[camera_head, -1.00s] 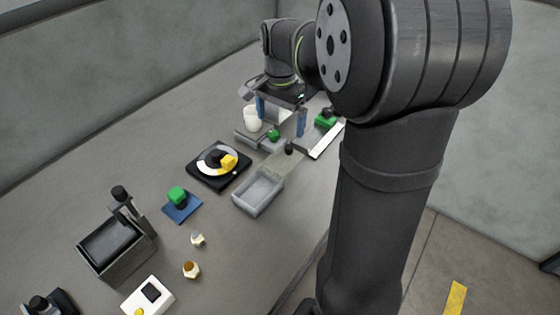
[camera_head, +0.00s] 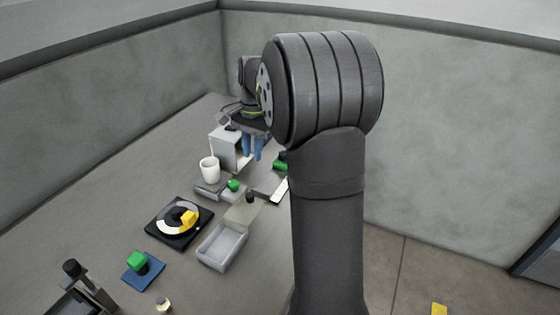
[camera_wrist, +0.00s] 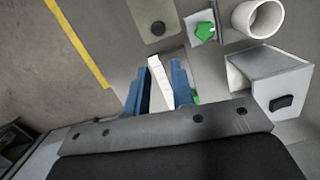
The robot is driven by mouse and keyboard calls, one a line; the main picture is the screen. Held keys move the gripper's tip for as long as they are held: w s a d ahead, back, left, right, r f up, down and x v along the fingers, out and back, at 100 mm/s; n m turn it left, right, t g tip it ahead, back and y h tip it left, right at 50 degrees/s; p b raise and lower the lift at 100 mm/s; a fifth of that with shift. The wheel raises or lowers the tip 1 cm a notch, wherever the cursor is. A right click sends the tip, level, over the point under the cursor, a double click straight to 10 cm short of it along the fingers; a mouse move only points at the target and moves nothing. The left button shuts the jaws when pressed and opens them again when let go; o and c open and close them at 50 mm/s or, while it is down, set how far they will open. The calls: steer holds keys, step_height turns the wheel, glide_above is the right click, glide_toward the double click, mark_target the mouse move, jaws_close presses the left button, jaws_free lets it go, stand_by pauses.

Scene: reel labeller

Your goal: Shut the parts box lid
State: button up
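The parts box appears to be the open grey tray (camera_head: 223,248) in the head view, empty inside. A thin translucent panel with a black knob, which looks like its lid (camera_head: 238,214), lies flat beyond the tray's far edge, so the box stands open. The panel also shows in the wrist view (camera_wrist: 150,12), at the top. My gripper (camera_head: 252,150) has blue fingers pointing down, beyond the lid beside a grey housing. In the wrist view my gripper (camera_wrist: 159,98) is open, with a gap between its fingers and a white strip (camera_wrist: 158,76) visible below it.
The grey housing (camera_head: 226,150) with a black knob stands close left of my gripper. A white cup (camera_head: 209,171), a small tray with a green piece (camera_head: 233,186) and a black dial unit (camera_head: 158,227) are nearby. A green item (camera_head: 281,158) is at the right. Bare table lies left.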

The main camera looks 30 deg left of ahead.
steer(key=shift+m+g, duration=0.5)
steer(key=shift+g, duration=0.1)
steer(key=w+f, duration=0.1)
steer(key=w, duration=0.1)
steer(key=w+d+f, duration=0.1)
steer(key=w, duration=0.1)
steer(key=w+f, duration=0.1)
steer(key=w, duration=0.1)
steer(key=shift+w+d+f, duration=0.1)
steer(key=shift+w+d, duration=0.1)
steer(key=shift+d, duration=0.05)
jaws_close()
steer(key=x, duration=1)
steer(key=shift+a, duration=0.1)
steer(key=s, duration=0.2)
steer(key=shift+s+a, duration=0.25)
steer(key=shift+s, duration=0.1)
steer(key=shift+s+a, duration=0.15)
steer(key=shift+s, duration=0.45)
steer(key=shift+s, duration=0.1)
glide_toward(234, 224)
steer(key=x, duration=0.5)
steer(key=shift+f, duration=0.2)
